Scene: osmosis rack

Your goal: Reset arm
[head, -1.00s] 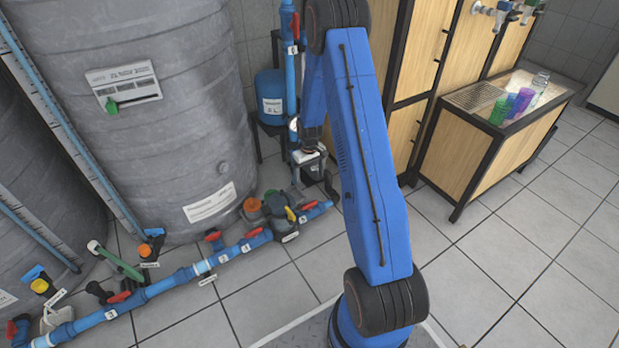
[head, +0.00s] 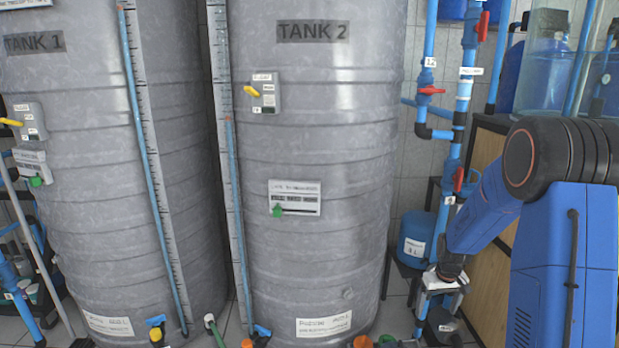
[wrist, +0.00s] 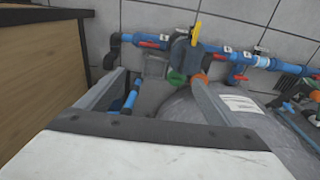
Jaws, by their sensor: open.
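My gripper (head: 438,312) hangs from my blue arm at the lower right of the head view, pointing down in front of the small blue tank (head: 415,240). In the wrist view, my gripper (wrist: 158,84) has its two grey fingers spread apart with nothing held between them. Beyond the fingers lie a pump (wrist: 185,58) with a yellow handle and a blue pipe (wrist: 228,56) with red valves. In the head view my upper arm covers part of the right side.
Two large grey tanks, Tank 1 (head: 90,120) and Tank 2 (head: 310,130), fill the left and middle. Blue vertical pipes (head: 465,90) with red valves stand behind my arm. A wooden cabinet (head: 488,150) is at the right, and its panel (wrist: 35,62) also shows in the wrist view.

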